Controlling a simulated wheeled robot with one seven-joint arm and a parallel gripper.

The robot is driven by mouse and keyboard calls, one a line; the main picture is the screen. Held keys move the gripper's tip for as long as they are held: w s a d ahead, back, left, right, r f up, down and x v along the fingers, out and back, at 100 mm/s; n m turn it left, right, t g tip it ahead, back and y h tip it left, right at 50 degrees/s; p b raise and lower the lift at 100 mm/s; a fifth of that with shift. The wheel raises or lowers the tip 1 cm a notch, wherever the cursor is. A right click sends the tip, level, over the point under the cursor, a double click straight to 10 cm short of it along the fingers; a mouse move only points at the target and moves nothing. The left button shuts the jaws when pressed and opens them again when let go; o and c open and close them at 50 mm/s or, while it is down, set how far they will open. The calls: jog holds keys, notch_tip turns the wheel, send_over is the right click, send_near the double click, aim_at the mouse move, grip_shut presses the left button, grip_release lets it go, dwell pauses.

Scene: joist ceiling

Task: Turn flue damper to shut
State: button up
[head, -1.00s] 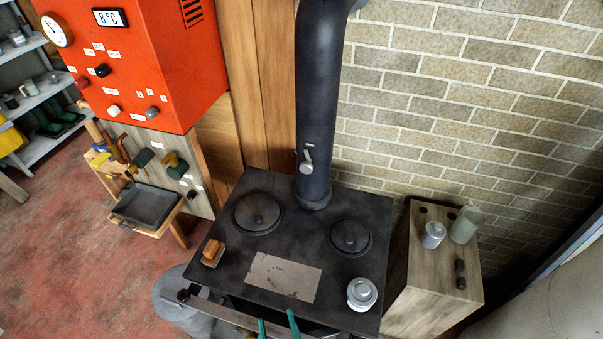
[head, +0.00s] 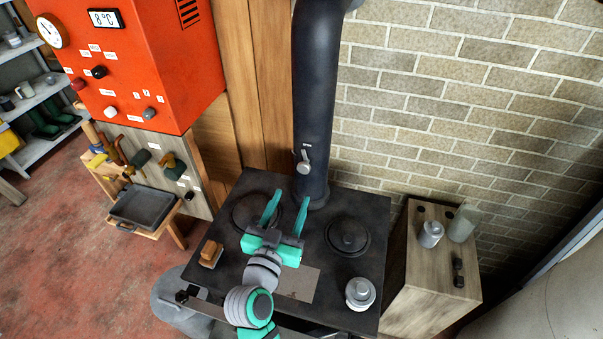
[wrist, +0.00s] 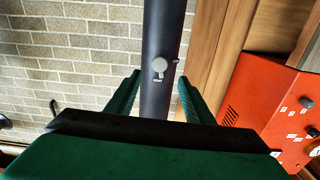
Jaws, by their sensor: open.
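The flue damper handle (head: 304,163) is a small light-grey lever on the front of the dark flue pipe (head: 315,90), low down near the stove top. In the wrist view the damper handle (wrist: 159,66) shows as a round grey knob with a short tab and a small label by it. My gripper (head: 286,212) is open and empty, above the stove top and in front of the pipe. In the wrist view its green fingers stand on either side of the pipe, with the handle between them but farther off. The fingers do not appear to touch the handle.
The black stove top (head: 365,205) carries a round lid (head: 348,236), a brush (head: 211,253) and a grey canister (head: 360,293). An orange cabinet (head: 130,70) stands at left. A wooden box (head: 430,265) with two containers stands at right, by the brick wall.

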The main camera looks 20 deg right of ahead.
aim_at(303, 171)
jog(key=x, duration=1)
jog(key=shift+w+d, duration=0.25)
jog(key=shift+w, duration=0.1)
jog(key=shift+c, duration=0.6)
jog(key=c, duration=0.9)
